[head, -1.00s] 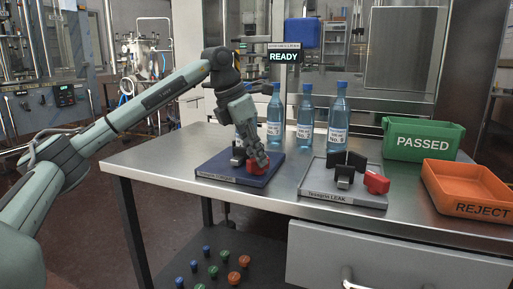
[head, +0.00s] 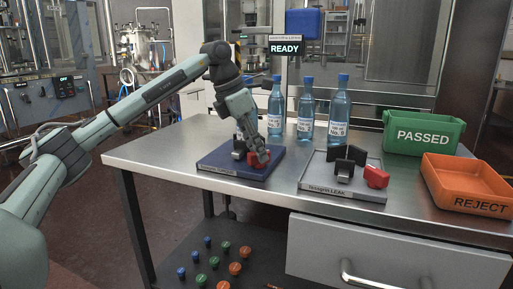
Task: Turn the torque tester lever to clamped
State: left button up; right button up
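A tester with a dark blue base (head: 215,163) stands at the left of the steel table; its front label is too small to read. It has dark clamp blocks (head: 239,149) and a red lever (head: 260,157). My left gripper (head: 259,152) comes down from above with its fingertips at the red lever. The gripper hides part of the lever, and I cannot tell whether the fingers are closed on it. A bottle seems to stand behind the gripper, mostly hidden. My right gripper is not in view.
A grey leak tester (head: 318,188) with black blocks and a red handle stands to the right. Several blue bottles (head: 306,112) stand behind. A READY display (head: 285,49) hangs above. A green PASSED bin (head: 423,136) and orange REJECT bin (head: 480,206) fill the right side.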

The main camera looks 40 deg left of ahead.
pick_arm(q)
jog(key=shift+r, duration=0.15)
jog(key=v, duration=1.1)
jog(key=shift+s+r, duration=0.25)
jog(key=shift+r, duration=0.1)
jog(key=shift+a, duration=0.1)
